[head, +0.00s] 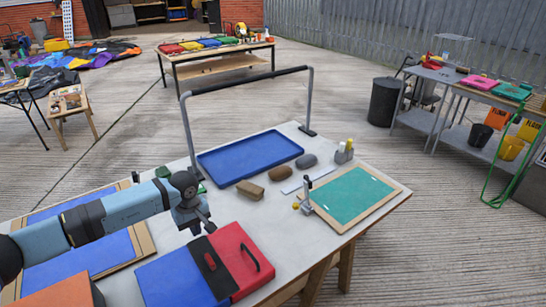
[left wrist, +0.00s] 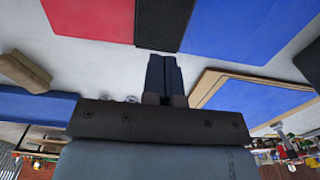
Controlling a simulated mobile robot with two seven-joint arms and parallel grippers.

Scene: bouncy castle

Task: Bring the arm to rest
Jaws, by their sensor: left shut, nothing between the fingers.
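My left arm (head: 130,207) comes in from the left over the worktable (head: 223,220). My left gripper (head: 206,226) hangs above the table, just behind the red and blue folded panels. It is shut and empty. In the left wrist view its fingers (left wrist: 164,62) are together, pointing at the black strip (left wrist: 161,22) between the red panel (left wrist: 95,18) and the blue panel (left wrist: 245,25). My right gripper is not in view.
On the table are a blue tray (head: 250,158), a brown block (head: 250,190), a green board (head: 352,198), a small metal clamp (head: 307,190) and a tall grey frame (head: 187,125). Blue panels in a wooden frame (head: 148,240) lie under my arm. Concrete floor surrounds the table.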

